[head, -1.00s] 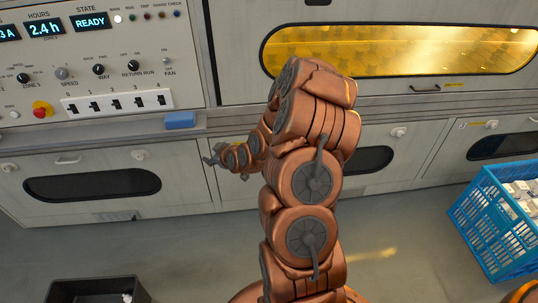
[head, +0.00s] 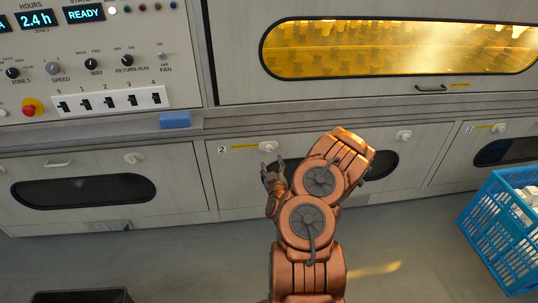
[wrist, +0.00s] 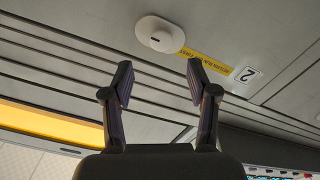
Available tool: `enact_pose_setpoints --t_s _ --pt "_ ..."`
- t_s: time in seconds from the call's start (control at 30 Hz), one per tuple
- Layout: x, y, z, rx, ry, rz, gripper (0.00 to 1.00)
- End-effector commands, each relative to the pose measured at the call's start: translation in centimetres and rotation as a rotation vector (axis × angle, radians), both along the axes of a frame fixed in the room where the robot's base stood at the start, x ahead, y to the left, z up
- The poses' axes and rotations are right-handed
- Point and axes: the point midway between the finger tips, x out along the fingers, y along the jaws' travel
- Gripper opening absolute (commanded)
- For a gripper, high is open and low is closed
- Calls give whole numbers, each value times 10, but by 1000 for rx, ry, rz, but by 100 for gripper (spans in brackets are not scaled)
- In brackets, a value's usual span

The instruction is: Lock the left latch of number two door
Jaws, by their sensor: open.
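Number two door (head: 235,185) is a pale lower panel with a dark window, partly hidden by my arm. Its "2" tag (head: 222,149) and yellow strip are at its upper left. The left latch (head: 268,147), a white knob, is just right of the strip. The right latch (head: 403,135) is at the upper right. My gripper (head: 273,162) is open and empty, just below the left latch in the head view. In the wrist view, the left latch (wrist: 160,36) is a white oval with a dark slot, ahead between and beyond the open fingers (wrist: 158,82), apart from them.
A ledge with a blue block (head: 175,120) runs above the doors. The control panel (head: 85,60) is at upper left, and a glowing yellow window (head: 400,50) is above. A blue crate (head: 505,225) stands on the floor at right. A dark bin (head: 85,297) is at lower left.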

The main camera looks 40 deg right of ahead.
Motion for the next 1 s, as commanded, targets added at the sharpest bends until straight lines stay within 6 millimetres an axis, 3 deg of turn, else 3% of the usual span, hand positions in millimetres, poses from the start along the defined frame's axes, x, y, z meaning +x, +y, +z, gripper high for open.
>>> enact_pose_setpoints --t_s 1.0 --pt "18 -15 -3 -4 -2 -1 59"
